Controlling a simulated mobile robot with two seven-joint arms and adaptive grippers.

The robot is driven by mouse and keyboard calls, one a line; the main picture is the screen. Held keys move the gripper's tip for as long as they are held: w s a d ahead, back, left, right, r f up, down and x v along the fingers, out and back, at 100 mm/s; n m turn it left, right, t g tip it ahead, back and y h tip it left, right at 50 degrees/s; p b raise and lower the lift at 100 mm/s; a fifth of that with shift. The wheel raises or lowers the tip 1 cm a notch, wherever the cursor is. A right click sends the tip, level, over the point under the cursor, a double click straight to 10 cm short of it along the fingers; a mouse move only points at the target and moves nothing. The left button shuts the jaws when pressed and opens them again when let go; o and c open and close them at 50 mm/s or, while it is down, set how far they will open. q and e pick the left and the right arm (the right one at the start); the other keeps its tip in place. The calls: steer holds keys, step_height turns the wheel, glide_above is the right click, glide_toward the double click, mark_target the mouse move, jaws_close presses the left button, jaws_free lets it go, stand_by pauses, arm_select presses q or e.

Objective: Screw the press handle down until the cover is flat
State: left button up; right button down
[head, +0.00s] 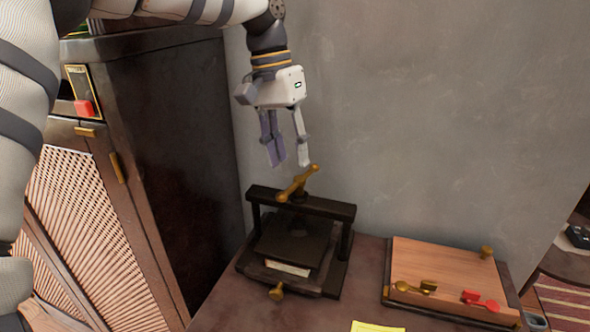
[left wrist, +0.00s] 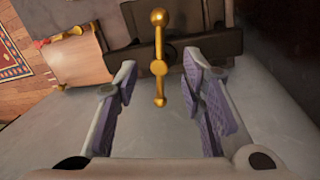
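The press (head: 300,232) is a dark frame with a crossbar, standing on the table. Its brass handle (head: 298,184) is a bar with knobbed ends on top of the crossbar. The dark cover (head: 290,240) lies under the crossbar and looks slightly tilted, with a pale block (head: 288,268) showing below its front edge. My left gripper (head: 288,163) points down just above the handle, open and empty. In the left wrist view the handle (left wrist: 159,67) shows ahead of and between the spread fingers (left wrist: 160,95), touching neither. My right gripper is not in view.
A brass knob (head: 277,292) sticks out at the press's front. A wooden box (head: 450,278) with brass and red keys stands on the table at right. A yellow note (head: 377,327) lies at the front edge. A dark cabinet (head: 170,150) stands left; a grey wall (head: 420,110) is behind.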

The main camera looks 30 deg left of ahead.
mark_target(295, 182)
arm_select(q)
steer(key=f, duration=0.2)
steer(key=d+f, duration=0.1)
steer(key=f, duration=0.1)
steer(key=shift+w+f, duration=0.1)
steer(key=shift+f, duration=0.15)
steer(key=shift+a, duration=0.1)
jaws_close()
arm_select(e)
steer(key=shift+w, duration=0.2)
